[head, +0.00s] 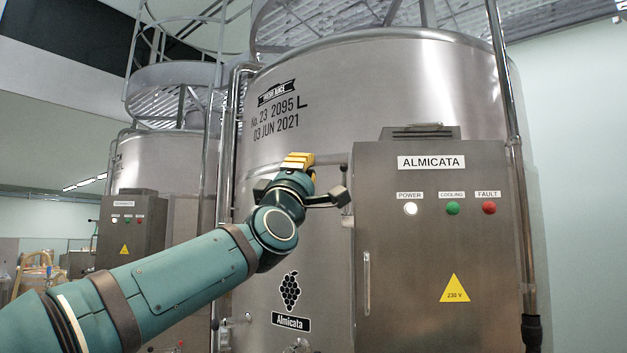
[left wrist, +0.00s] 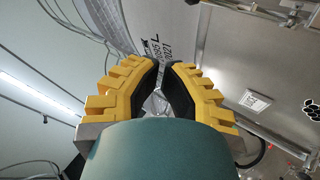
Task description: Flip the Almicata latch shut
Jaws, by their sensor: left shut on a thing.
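The Almicata control box (head: 430,245) is a steel cabinet on the front of the large vat. My left gripper has yellow fingers and is shut on the latch, whose held end is mostly hidden. In the left wrist view the two fingers (left wrist: 163,70) with black pads come close together, with a small pale grey piece between them. How far the latch is turned cannot be told. My right gripper is not in view.
The large steel vat (head: 300,70) stands right behind my left gripper. A vertical pipe (head: 515,170) runs along the box's right side. A smaller vat (head: 160,165) with its own box (head: 130,230) stands at the left. The space before the Almicata box is clear.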

